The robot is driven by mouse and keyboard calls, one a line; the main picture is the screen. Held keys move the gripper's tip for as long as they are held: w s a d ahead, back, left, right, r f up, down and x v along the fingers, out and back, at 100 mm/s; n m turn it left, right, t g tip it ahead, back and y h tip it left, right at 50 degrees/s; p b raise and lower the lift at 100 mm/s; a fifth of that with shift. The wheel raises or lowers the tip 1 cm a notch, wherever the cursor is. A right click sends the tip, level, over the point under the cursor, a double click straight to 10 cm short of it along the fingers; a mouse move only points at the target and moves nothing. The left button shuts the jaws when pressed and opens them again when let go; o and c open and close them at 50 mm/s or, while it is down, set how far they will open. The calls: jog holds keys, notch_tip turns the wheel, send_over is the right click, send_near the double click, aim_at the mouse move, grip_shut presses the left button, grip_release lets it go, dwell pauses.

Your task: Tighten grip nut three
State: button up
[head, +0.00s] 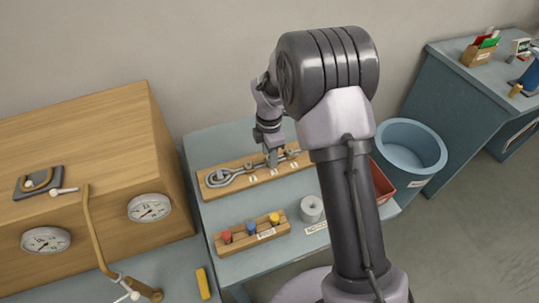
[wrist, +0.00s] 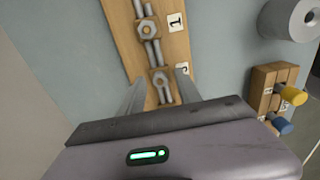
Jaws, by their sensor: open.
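A wooden board (head: 206,188) lies on the blue-grey table, with a metal rope ending in a loop at its left end and grip nuts along it. Small number tags run along its front edge. In the wrist view, one nut (wrist: 145,27) sits beside a tag reading 1. A second nut (wrist: 159,79) sits nearer, beside a tag whose number I cannot read surely. My gripper (head: 271,162) is over the middle of the board. In the wrist view, the open gripper (wrist: 158,88) has a finger on each side of the second nut. Contact cannot be told. My arm hides the board's right end.
A rack (head: 222,248) with red, blue and yellow knobs stands in front of the board, and a grey roll (head: 311,208) stands to its right. A wooden cabinet (head: 130,135) with gauges is at left. A blue bin (head: 408,145) and red tray (head: 382,187) are at right.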

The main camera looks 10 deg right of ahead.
grip_shut()
